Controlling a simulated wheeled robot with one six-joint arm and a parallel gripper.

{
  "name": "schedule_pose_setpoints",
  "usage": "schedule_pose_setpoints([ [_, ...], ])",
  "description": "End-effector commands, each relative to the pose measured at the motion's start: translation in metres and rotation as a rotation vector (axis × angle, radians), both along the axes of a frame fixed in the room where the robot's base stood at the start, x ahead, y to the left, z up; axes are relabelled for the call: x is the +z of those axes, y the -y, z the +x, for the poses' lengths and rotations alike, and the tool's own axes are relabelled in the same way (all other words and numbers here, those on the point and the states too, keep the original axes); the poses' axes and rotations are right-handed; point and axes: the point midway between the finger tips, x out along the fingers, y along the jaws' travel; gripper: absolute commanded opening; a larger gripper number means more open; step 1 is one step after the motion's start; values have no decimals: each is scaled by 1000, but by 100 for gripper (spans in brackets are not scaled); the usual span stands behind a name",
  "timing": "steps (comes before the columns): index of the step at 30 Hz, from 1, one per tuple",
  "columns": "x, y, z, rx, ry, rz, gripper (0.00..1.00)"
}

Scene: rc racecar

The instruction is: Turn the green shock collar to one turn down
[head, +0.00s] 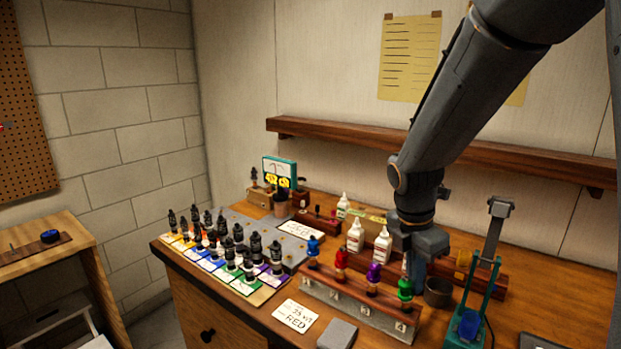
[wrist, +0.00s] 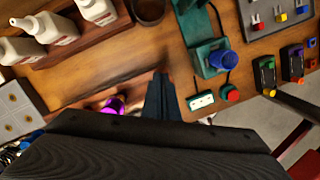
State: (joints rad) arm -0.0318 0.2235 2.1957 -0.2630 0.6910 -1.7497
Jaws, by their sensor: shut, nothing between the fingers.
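The green shock collar (head: 405,289) stands at the right end of a row of coloured collars on a wooden block (head: 345,291). My gripper (head: 416,268) points down just above and behind the green collar in the head view, shut and empty. I cannot tell whether it touches the collar. In the wrist view the shut fingers (wrist: 160,80) show in the middle, with the purple collar (wrist: 115,105) left of them. The green collar is not visible there, likely hidden by the gripper.
Blue (head: 313,245), red (head: 340,260) and purple (head: 374,275) collars stand left of the green one. White bottles (head: 382,245) and a dark cup (head: 438,291) stand behind. A green stand (head: 480,290) is at right. A note card (head: 296,316) lies in front.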

Motion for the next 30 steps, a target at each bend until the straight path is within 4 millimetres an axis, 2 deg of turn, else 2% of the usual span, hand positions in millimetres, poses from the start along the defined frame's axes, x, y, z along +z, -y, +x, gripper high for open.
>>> schedule_pose_setpoints([
  [30,1,2,-9,0,-1,0,0],
])
